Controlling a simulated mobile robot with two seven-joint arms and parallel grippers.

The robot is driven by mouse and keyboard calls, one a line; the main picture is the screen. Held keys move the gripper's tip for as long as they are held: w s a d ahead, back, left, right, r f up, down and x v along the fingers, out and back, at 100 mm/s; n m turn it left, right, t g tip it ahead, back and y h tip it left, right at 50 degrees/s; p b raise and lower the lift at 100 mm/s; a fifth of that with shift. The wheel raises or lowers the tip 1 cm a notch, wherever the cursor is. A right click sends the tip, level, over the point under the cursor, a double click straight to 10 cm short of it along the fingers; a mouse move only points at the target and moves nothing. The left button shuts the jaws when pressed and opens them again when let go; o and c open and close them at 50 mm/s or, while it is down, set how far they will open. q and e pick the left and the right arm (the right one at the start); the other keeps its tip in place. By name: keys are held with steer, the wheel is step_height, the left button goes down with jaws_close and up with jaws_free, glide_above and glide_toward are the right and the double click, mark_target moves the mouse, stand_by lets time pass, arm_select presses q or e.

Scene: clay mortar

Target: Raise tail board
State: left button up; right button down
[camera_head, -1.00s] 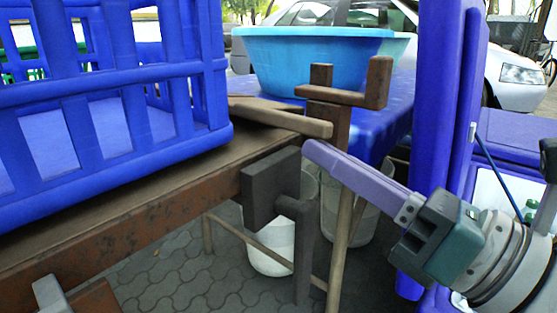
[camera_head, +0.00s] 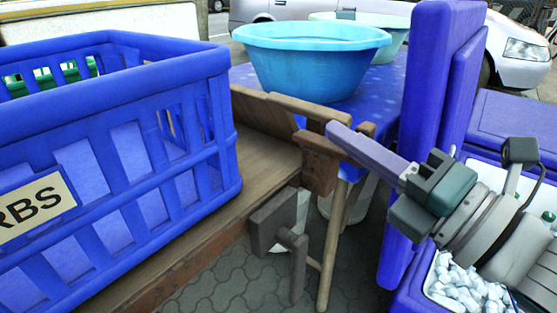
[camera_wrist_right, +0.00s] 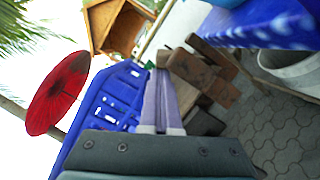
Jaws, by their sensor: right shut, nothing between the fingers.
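The brown wooden tail board (camera_head: 265,117) stands at the end of the cart bed (camera_head: 262,158), its inner face showing and tilted. A rusty brown bracket (camera_head: 320,172) is at its right end. My right gripper (camera_head: 332,128) has long purple fingers, shut and empty, with the tips at the board's right end by the bracket. Whether they touch it I cannot tell. In the right wrist view the fingers (camera_wrist_right: 158,75) lie together, beside brown wooden parts (camera_wrist_right: 190,68). A dark grey latch block with a bent handle (camera_head: 275,222) sits at the cart's edge. My left gripper is out of view.
A large blue crate (camera_head: 120,70) fills the cart bed at left. A light-blue basin (camera_head: 310,62) stands on a blue-covered table (camera_head: 385,95) behind. A tall blue panel (camera_head: 425,120) stands close to my right arm. Paving (camera_head: 220,275) is open below.

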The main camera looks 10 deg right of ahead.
steer(key=shift+w+d+r, duration=0.25)
steer(key=shift+r, duration=0.05)
steer(key=shift+d, duration=0.1)
stand_by(0.5)
